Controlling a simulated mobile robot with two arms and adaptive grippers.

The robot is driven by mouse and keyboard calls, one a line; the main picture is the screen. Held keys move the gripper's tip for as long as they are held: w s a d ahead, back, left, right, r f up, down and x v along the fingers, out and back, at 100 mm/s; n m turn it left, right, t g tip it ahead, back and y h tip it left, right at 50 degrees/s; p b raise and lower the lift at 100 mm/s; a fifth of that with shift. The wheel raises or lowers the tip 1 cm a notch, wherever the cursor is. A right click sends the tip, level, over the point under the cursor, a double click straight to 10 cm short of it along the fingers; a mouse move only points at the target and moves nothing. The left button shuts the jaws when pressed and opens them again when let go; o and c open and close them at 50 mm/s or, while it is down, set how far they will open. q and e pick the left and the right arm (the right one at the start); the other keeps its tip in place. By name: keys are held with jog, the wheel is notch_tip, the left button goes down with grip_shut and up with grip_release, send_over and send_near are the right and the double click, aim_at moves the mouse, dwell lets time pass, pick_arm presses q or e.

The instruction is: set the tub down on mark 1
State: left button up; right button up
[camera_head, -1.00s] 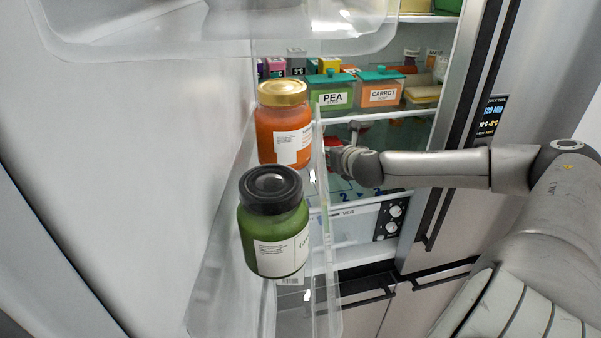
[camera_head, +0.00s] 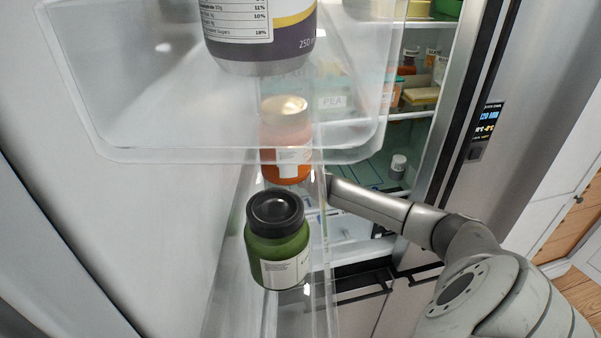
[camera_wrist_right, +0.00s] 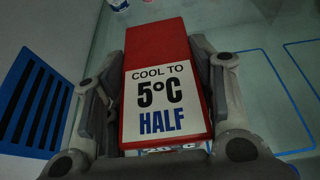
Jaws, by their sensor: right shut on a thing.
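In the right wrist view a red tub (camera_wrist_right: 165,110) with a white label reading "COOL TO 5°C HALF" sits between the fingers of my right gripper (camera_wrist_right: 158,58). The gripper is shut on it. Below it is a glass shelf (camera_wrist_right: 250,22) with blue outlines (camera_wrist_right: 303,70) to the right; no mark number is legible there. I cannot tell whether the tub touches the shelf. In the head view the right gripper and tub are hidden behind the door rack and jars. My left gripper is not in view.
In the head view a clear door rack (camera_head: 120,135) hangs close in front, with an orange jar (camera_head: 287,172) and green jar (camera_head: 278,245) below. A small white-lidded jar (camera_head: 398,163) stands on the fridge shelf.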

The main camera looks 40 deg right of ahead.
jog(key=f, duration=0.1)
jog(key=f+p, duration=0.1)
jog(key=f, duration=0.1)
jog(key=shift+w+a, duration=0.1)
jog(key=shift+w, duration=0.1)
jog(key=shift+f, duration=0.2)
jog(key=shift+f, duration=0.15)
jog(key=o, duration=1.4)
jog(key=shift+f, duration=0.1)
jog(key=shift+c, duration=0.2)
